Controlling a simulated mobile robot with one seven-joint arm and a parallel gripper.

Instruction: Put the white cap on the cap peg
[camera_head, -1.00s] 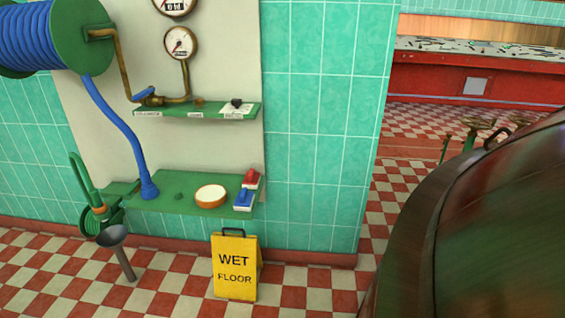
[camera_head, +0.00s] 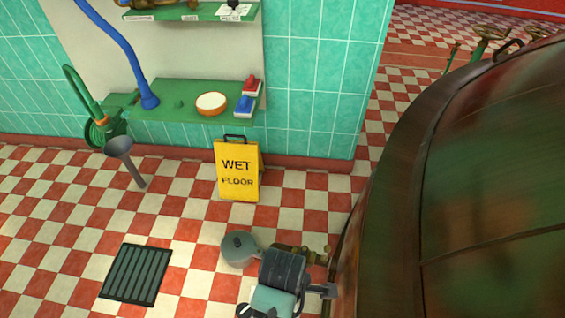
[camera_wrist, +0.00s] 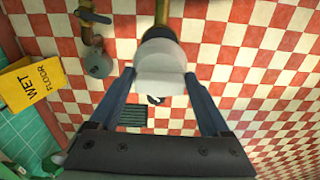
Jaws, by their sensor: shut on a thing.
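The white cap (camera_wrist: 160,68) is between the two fingers of my gripper (camera_wrist: 159,76) in the wrist view, and the gripper is shut on it. The cap is pale and round, with a wider flat part towards the palm. In the head view my gripper shows only partly at the bottom edge, in front of the tiled floor. I cannot pick out the cap peg for sure. The upper green shelf (camera_head: 190,13) carries small labels too small to read and is partly cut off by the top edge.
A yellow wet-floor sign (camera_head: 238,170) stands by the wall. A grey funnel (camera_head: 120,148) and a floor grate (camera_head: 136,274) are at left. A large copper kettle (camera_head: 480,200) fills the right side. A round grey-green vessel (camera_head: 238,250) and brass fitting (camera_head: 292,252) are near my arm.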

